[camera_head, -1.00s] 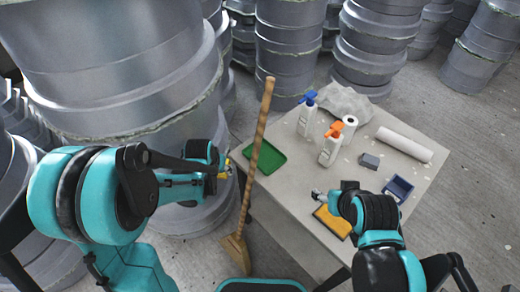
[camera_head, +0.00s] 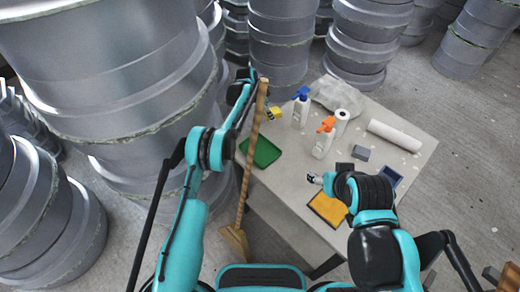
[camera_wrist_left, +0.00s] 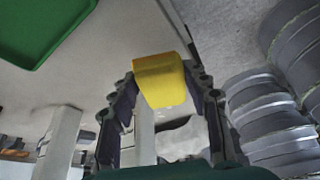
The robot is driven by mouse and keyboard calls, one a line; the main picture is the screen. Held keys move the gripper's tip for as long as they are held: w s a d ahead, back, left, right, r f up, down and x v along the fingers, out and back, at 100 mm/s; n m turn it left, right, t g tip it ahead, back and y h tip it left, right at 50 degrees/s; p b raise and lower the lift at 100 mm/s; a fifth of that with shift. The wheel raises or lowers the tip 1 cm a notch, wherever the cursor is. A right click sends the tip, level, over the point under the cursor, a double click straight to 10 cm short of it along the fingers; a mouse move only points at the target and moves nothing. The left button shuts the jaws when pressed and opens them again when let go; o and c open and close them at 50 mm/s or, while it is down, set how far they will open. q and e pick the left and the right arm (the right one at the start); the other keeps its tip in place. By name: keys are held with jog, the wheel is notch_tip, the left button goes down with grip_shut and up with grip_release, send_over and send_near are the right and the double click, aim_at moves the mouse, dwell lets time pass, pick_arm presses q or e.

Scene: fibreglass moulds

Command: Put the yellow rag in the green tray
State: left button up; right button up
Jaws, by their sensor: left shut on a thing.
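The yellow rag (camera_wrist_left: 160,80) is gripped between the fingers of my left gripper (camera_wrist_left: 166,90) in the left wrist view. In the head view the yellow rag (camera_head: 275,113) shows as a small patch in the air, just right of the broom handle; the handle hides part of my left gripper. The green tray (camera_head: 262,152) lies empty at the left edge of the table, nearer than the rag in the picture. The green tray (camera_wrist_left: 40,28) also shows at the upper left of the wrist view. My right gripper (camera_head: 314,179) is low over the table; its fingers are too small to read.
A broom (camera_head: 246,180) leans upright at the table's left edge, beside the tray. White bottles with a blue (camera_head: 301,107) and an orange (camera_head: 324,138) sprayer stand right of the tray. Stacked grey moulds (camera_head: 110,70) crowd the left.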

pick_arm(q)
jog(key=shift+d, duration=0.15)
jog(key=shift+s+f, duration=0.1)
jog(key=shift+s, duration=0.25)
jog(key=b, duration=0.3)
send_over(259, 152)
jog(key=a, duration=0.1)
jog(key=shift+a, duration=0.15)
jog(key=shift+s, duration=0.15)
notch_tip(259, 152, down, 4)
jog(key=shift+r+b, duration=0.2)
jog(key=shift+b, duration=0.4)
jog(key=shift+r, duration=0.1)
